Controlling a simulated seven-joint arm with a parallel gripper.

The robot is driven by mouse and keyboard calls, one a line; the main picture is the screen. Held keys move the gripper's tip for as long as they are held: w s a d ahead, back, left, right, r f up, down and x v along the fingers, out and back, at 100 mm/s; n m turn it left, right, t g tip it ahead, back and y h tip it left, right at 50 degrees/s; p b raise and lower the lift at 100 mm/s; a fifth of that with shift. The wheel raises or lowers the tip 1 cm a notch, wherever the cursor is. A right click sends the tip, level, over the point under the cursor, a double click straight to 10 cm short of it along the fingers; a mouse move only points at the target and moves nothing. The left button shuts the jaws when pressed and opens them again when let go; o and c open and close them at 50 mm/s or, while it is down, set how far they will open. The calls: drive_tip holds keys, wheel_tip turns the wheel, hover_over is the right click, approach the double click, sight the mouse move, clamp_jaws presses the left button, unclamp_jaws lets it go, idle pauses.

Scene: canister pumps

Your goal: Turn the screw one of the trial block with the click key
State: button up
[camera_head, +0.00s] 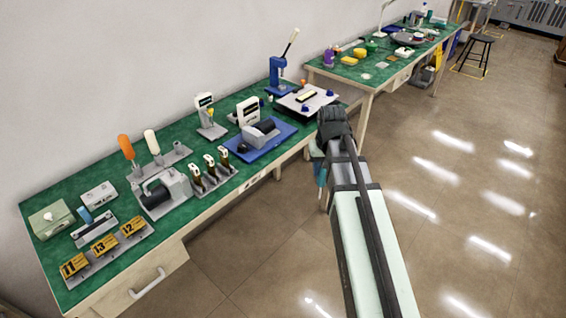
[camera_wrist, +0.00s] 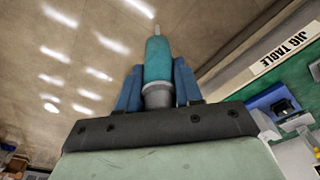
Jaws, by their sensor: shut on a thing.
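My gripper (camera_head: 319,163) is off the front edge of the green-topped bench, over the floor side. It is shut on a teal-handled tool, likely the click key (camera_head: 321,176), which hangs down in the head view. In the wrist view the tool (camera_wrist: 157,62) stands between the two blue fingers (camera_wrist: 158,85), with a grey collar at its base and a thin pale shaft at its far end. The shaft tip touches nothing that I can see. I cannot tell which bench fixture is the trial block, and its screws are too small to make out.
An orange-handled tool (camera_head: 126,147) and a white-handled tool (camera_head: 151,140) stand in a grey holder. The bench (camera_head: 60,278) also carries yellow numbered blocks (camera_head: 104,244), a blue tray (camera_head: 238,153) and a blue press (camera_head: 278,78). Open floor lies right.

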drive_tip(key=w+a+r+n+g, duration=0.1)
drive_tip(key=a+r+n, duration=0.55)
drive_tip(key=a, duration=0.45)
drive_tip(key=w+a+r+n+y, duration=0.1)
drive_tip(key=a+r+n, duration=0.5)
drive_tip(key=a, duration=0.6)
drive_tip(key=w+a+r+n+g, duration=0.1)
drive_tip(key=a+r+n, duration=0.5)
drive_tip(key=a, duration=0.5)
drive_tip(key=a+f+n, duration=0.2)
drive_tip(key=a+n, duration=0.6)
drive_tip(key=a, duration=1.4)
drive_tip(key=shift+s+a+f+n, duration=0.15)
drive_tip(key=shift+s+a+n, duration=0.1)
drive_tip(key=shift+a+n, duration=0.1)
drive_tip(key=s+a+n, duration=0.2)
drive_tip(key=a, duration=0.4)
drive_tip(key=s+a+f+n, duration=0.1)
drive_tip(key=s+a+n, duration=0.1)
drive_tip(key=a, duration=0.4)
drive_tip(key=s+a+f+n, duration=0.1)
drive_tip(key=s+a+n, duration=0.1)
drive_tip(key=a, duration=0.4)
drive_tip(key=shift+s+a+f+g+h, duration=0.15)
drive_tip(key=shift+s+a+g+h, duration=0.15)
drive_tip(key=shift+g+h, duration=0.1)
drive_tip(key=shift+f, duration=0.1)
